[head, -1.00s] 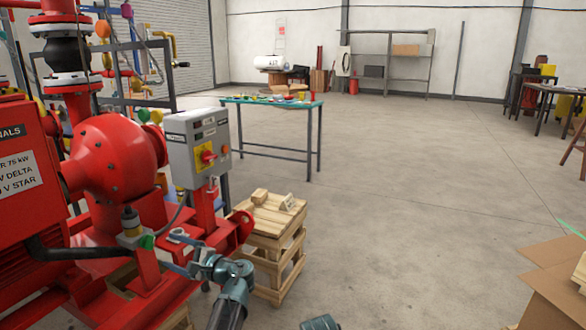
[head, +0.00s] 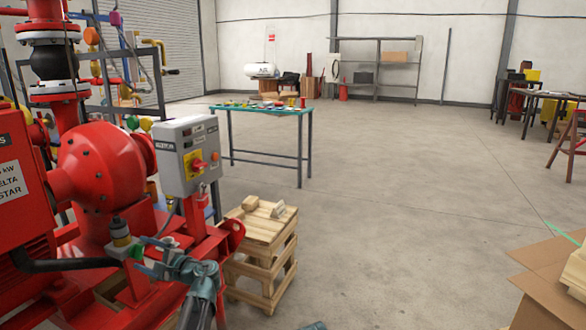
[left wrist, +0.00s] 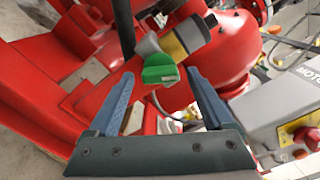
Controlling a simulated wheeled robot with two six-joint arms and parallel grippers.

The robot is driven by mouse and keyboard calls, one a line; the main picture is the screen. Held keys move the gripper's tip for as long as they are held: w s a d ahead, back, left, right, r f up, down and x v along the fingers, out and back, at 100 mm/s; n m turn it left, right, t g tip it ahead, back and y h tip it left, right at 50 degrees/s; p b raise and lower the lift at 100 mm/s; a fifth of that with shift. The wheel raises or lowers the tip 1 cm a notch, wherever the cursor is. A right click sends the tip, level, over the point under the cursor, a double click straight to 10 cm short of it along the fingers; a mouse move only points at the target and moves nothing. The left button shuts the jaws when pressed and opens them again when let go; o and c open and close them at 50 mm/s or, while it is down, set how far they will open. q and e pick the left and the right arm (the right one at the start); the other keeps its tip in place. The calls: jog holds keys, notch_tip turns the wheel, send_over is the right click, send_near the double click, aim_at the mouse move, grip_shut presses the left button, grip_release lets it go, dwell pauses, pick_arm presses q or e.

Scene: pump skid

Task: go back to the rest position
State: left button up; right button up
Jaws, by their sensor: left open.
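My left gripper (head: 148,257) is open and empty, low over the red pump skid (head: 120,290), its fingers toward the left. In the left wrist view (left wrist: 158,78) its two blue fingers stand apart, with a green-ended fitting (left wrist: 160,68) with a yellow band showing between them. I cannot tell if they touch it. The same fitting (head: 121,234) stands beside the fingertips in the head view. My right gripper is not in view; only a small teal piece of mine shows at the bottom edge.
A grey control box (head: 185,152) with a red and yellow switch stands just behind the left gripper. A wooden crate stack (head: 262,262) is to its right. A green-topped table (head: 262,110) stands farther back. A cardboard box (head: 550,285) is at lower right. Open floor lies between.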

pick_arm(q)
jog(key=v, duration=1.3)
jog(key=x, duration=1.3)
jog(key=shift+w+a, duration=0.1)
jog(key=shift+a, duration=0.05)
jog(key=shift+n, duration=1.1)
jog(key=n, duration=0.4)
jog(key=shift+r+n, duration=0.1)
jog(key=shift+n, duration=0.3)
jog(key=n, duration=0.3)
jog(key=shift+r+n, duration=0.1)
jog(key=shift+n, duration=2.1)
